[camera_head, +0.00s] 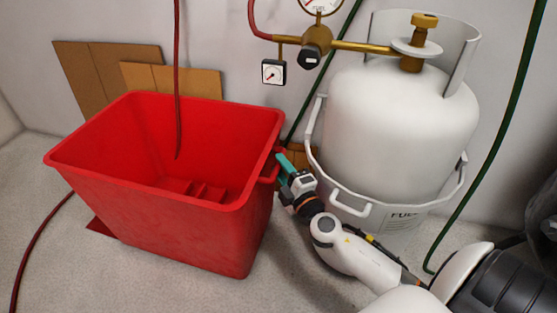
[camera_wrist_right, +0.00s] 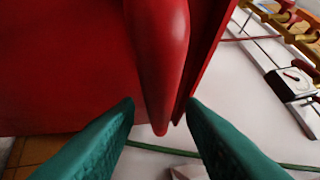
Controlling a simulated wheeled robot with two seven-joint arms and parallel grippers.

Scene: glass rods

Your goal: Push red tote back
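The red tote (camera_head: 150,215) stands on the floor at the left of the head view, upright, with its open top showing. My right gripper (camera_head: 283,160) is at the tote's right side, by the handle (camera_head: 270,173) there. In the right wrist view, the two teal fingers of my right gripper (camera_wrist_right: 161,106) are apart. The red handle (camera_wrist_right: 160,60) reaches down between their tips, with a gap visible on each side. Contact with the handle cannot be seen. My left gripper is not in view.
A white fuel tank (camera_head: 400,125) stands in a white carrier just right of my right arm. Cardboard pieces (camera_head: 100,70) lean on the wall behind the tote. A red hose (camera_head: 177,70) hangs into the tote. A green hose (camera_head: 500,140) runs at the right.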

